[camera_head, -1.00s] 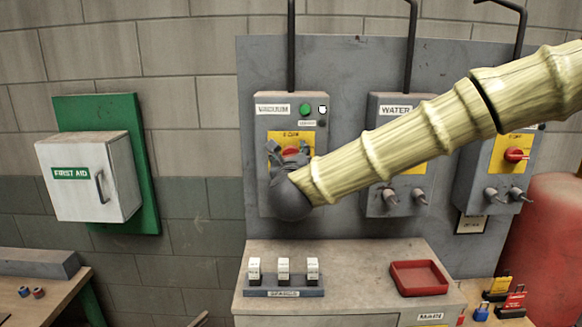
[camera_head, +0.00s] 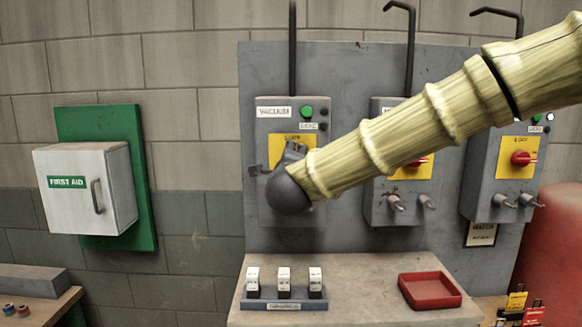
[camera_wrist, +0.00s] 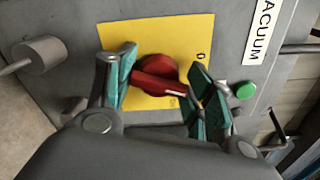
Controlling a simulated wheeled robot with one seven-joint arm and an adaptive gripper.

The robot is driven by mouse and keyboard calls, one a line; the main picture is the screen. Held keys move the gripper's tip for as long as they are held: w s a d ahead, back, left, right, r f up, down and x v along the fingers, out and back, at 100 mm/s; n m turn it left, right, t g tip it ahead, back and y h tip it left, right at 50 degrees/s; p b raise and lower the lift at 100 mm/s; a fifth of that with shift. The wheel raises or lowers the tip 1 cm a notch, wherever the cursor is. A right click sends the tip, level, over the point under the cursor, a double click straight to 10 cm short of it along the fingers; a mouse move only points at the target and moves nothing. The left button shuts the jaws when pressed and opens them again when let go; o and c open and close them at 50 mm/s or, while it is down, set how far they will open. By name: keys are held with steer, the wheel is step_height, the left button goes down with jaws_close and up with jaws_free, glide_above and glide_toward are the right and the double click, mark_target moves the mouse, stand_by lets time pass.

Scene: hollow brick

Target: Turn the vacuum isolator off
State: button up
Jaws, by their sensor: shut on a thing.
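The vacuum isolator (camera_head: 265,215) is a grey wall box labelled VACUUM with a yellow plate, at the left of a row of similar boxes. In the wrist view, its red rotary handle (camera_wrist: 160,72) sits on the yellow plate (camera_wrist: 150,35). My gripper (camera_wrist: 168,88) has one teal-padded finger on either side of the handle and is shut on it. A white mark shows along one end of the handle, near the right finger. In the head view, my gripper (camera_head: 292,153) covers the handle. A green lamp (camera_head: 306,111) is at the box's upper right.
The water isolator (camera_head: 402,175) and a third isolator (camera_head: 500,170) stand to the right; my arm crosses in front of the water one. Below is a bench (camera_head: 370,270) with a red tray (camera_head: 430,291) and a block of white-topped pieces (camera_head: 284,290). A first aid cabinet (camera_head: 85,190) hangs left.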

steer(key=shift+f+n+b, duration=0.1)
steer(key=shift+n+b, duration=0.3)
steer(key=shift+n, duration=1.6)
steer(key=o, duration=0.7)
steer(key=shift+o, duration=0.2)
steer(key=s, duration=1.2)
